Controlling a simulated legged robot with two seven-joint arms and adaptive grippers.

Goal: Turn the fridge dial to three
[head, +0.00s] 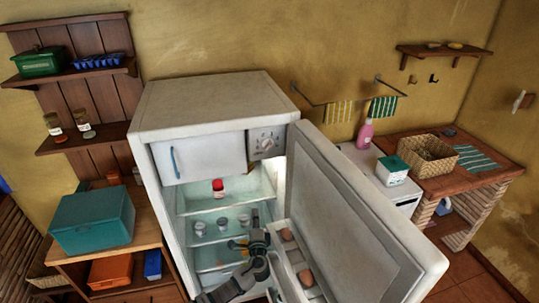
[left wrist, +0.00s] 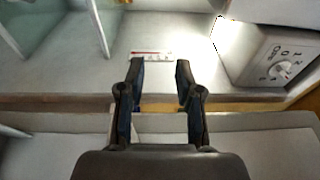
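The white fridge (head: 205,105) stands with its main door (head: 350,225) swung open to the right. Its dial (head: 267,143) sits on a light panel at the upper right of the interior, beside the small freezer door (head: 198,157). In the left wrist view the round dial (left wrist: 284,69) is at the right, with numbers around it; its setting is too small to read surely. My left gripper (head: 257,236) is low in the fridge opening, well below the dial. In the left wrist view my left gripper (left wrist: 160,64) has its fingers apart with nothing between. My right gripper is out of view.
Shelves inside hold a red-lidded jar (head: 218,188) and several small jars. The door's inner racks hold brownish items (head: 287,234). The open door bounds the space on the right. A teal box (head: 92,220) stands on the wooden unit at left.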

